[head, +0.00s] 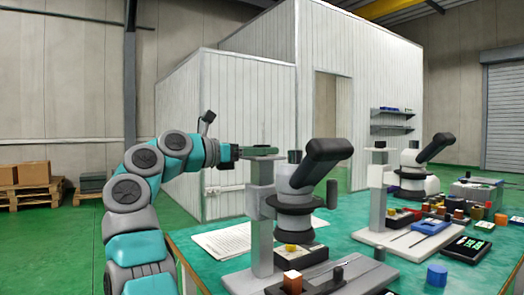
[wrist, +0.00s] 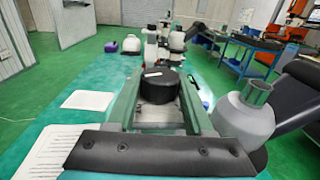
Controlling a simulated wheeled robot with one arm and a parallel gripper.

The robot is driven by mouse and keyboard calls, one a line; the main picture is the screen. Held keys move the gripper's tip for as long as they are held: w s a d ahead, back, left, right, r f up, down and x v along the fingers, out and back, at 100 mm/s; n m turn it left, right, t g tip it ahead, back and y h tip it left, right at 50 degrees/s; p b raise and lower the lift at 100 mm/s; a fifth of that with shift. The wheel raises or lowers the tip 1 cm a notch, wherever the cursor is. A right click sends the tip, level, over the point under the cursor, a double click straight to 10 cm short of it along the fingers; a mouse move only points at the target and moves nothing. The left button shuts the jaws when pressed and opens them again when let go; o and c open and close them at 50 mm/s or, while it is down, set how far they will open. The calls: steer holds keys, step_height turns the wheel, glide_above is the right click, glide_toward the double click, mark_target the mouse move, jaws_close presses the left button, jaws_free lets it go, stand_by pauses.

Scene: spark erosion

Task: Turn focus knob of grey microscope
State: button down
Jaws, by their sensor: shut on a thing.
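The grey microscope (head: 264,225) stands near the front of the green table, with its dark angled eyepiece tube (head: 328,150) pointing up to the right. My gripper (head: 260,151) is at the top of its column, coming in level from the left. In the wrist view, the round black focus knob (wrist: 160,90) with a white mark on top sits between the two green fingers, which are shut on it from both sides. The fingers hide this knob in the head view. The grey microscope head (wrist: 243,118) is at the right in the wrist view.
A white microscope (head: 411,175) stands to the right. Papers (head: 222,241) lie left of the grey microscope. Small blocks, a blue tray (head: 431,226) and a black display device (head: 467,248) occupy the table's right side. A blue cube (head: 437,275) is near the front.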

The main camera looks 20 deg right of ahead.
steer(key=shift+c, duration=1.4)
jaws_free()
steer(key=a, duration=0.7)
steer(key=shift+s+a, duration=0.4)
steer(key=shift+s, duration=0.05)
